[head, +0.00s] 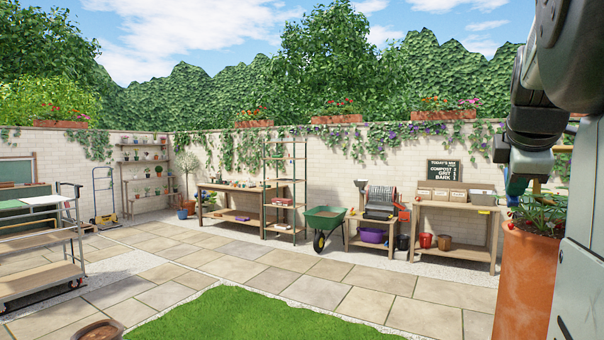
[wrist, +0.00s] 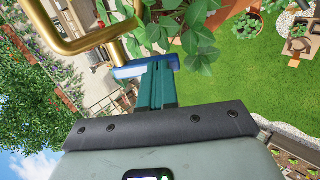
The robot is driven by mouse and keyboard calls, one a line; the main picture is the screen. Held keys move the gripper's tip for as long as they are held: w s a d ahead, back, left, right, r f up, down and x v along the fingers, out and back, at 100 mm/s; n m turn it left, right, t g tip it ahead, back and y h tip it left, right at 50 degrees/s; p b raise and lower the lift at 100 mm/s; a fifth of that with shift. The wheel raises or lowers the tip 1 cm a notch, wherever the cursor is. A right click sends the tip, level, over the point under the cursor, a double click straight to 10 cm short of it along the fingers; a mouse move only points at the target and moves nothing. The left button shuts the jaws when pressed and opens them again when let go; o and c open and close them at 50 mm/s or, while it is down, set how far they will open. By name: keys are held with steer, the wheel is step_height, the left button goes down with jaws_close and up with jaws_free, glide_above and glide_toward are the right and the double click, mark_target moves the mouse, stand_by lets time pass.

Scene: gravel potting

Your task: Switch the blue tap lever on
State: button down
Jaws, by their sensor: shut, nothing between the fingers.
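The blue tap lever (wrist: 128,71) shows in the wrist view as a short flat bar, beside a curved brass pipe (wrist: 92,42). My gripper (wrist: 157,80), with teal fingers, is shut and empty. Its fingertips are right at the lever, which crosses in front of them in the picture; I cannot tell whether they touch. The lever's pivot is partly hidden by the pipe and leaves.
Green leaves (wrist: 190,35) hang close to the fingertips and lever. In the head view, a large terracotta pot (head: 525,280) with a plant stands beside my arm. A wooden potting bench (head: 455,215), a green wheelbarrow (head: 325,217) and a cart (head: 40,262) stand farther off. The lawn (head: 250,315) is clear.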

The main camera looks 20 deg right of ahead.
mark_target(514, 198)
steer(key=shift+w+d+f+t+h, duration=0.2)
steer(key=shift+f, duration=0.6)
steer(key=shift+w+d+f+t+h, duration=0.15)
steer(key=shift+f+t+h, duration=0.05)
steer(key=shift+f, duration=0.55)
steer(key=shift+x, duration=0.8)
steer(key=shift+f, duration=0.15)
steer(key=shift+r, duration=0.85)
